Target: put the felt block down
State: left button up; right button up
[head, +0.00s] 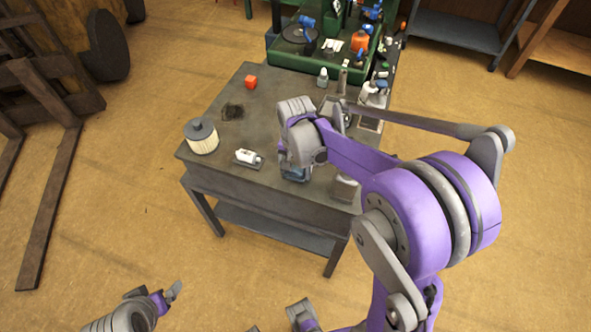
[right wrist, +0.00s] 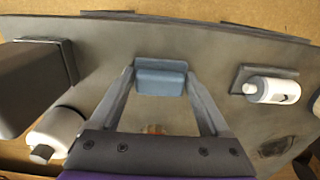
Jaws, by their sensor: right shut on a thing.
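My right gripper (head: 294,174) reaches down over the near part of the dark grey table (head: 262,190). In the right wrist view its fingers (right wrist: 160,88) are shut on the felt block (right wrist: 160,80), a small blue-grey block with a greyer upper face. The felt block also shows in the head view as a bluish patch (head: 295,176) below the gripper, mostly hidden by the wrist. It is close to the tabletop; I cannot tell whether it touches. My left gripper (head: 172,293) is low at the left, away from the table; its opening is unclear.
A white bottle (head: 247,157) lies on a dark holder left of my right gripper. A crowded green bench (head: 285,57) adjoins behind.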

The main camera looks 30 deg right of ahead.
aim_at(295, 169)
jog(key=shift+f, duration=0.3)
jog(key=shift+f, duration=0.15)
jog(key=shift+s+a+f+b, duration=0.1)
jog(key=shift+s+f+b, duration=0.1)
jog(key=shift+b, duration=0.2)
jog(key=o, duration=1.2)
jog(key=shift+c, duration=0.2)
jog(key=shift+r, duration=0.25)
notch_tip(295, 169, up, 12)
jog(key=p, duration=0.2)
jog(key=s+a+f+n+t, duration=0.2)
jog(key=s+n, duration=0.3)
jog(key=s, duration=0.3)
jog(key=s+a+f+n+t, duration=0.3)
jog(key=s+a+n, duration=0.1)
jog(key=s, duration=0.3)
jog(key=shift+s+a+n, duration=0.25)
jog(key=shift+s+n, duration=0.15)
jog(key=shift+n, duration=0.1)
